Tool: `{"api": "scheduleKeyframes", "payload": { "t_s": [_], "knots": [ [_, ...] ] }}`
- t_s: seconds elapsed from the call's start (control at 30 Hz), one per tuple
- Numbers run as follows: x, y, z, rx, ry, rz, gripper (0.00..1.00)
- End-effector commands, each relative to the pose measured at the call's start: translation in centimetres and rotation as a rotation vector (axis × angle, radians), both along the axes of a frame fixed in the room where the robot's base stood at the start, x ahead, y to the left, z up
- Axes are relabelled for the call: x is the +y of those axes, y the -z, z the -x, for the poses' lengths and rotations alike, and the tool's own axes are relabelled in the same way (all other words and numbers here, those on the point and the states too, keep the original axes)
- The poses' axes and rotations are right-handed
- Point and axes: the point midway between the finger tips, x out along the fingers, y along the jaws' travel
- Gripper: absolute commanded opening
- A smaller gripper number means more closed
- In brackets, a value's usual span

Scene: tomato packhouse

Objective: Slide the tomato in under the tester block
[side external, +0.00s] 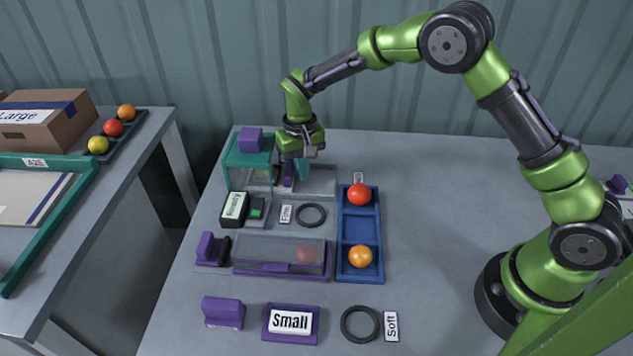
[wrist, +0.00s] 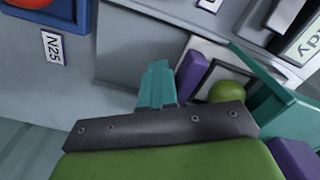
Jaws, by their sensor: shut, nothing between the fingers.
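The tester is a teal frame (side external: 236,157) with a purple block (side external: 250,140) on top, at the back left of the bench; in the wrist view the frame (wrist: 285,100) is at the right. A green tomato (wrist: 229,91) shows beside the frame's edge in the wrist view, partly hidden by my gripper's body; how far under the block it lies I cannot tell. A small upright purple piece (side external: 288,174) stands between the tomato and my fingers. My gripper (side external: 301,170) points down with its teal fingers (wrist: 157,85) shut and empty, close beside that piece.
A blue tray (side external: 360,230) holds a red tomato (side external: 359,194) and an orange one (side external: 360,256). A clear-lidded purple box (side external: 282,270), dark ring (side external: 311,215) and "Ready" box (side external: 234,207) are nearer the front. The bench right of the tray is clear.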

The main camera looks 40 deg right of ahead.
Motion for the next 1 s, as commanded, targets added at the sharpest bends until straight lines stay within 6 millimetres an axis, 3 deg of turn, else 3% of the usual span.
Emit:
{"api": "scheduleKeyframes", "payload": {
  "t_s": [1.0],
  "knots": [
    [0.86, -0.01, -0.85, -0.004, -0.002, -0.002, 0.00]
  ]
}}
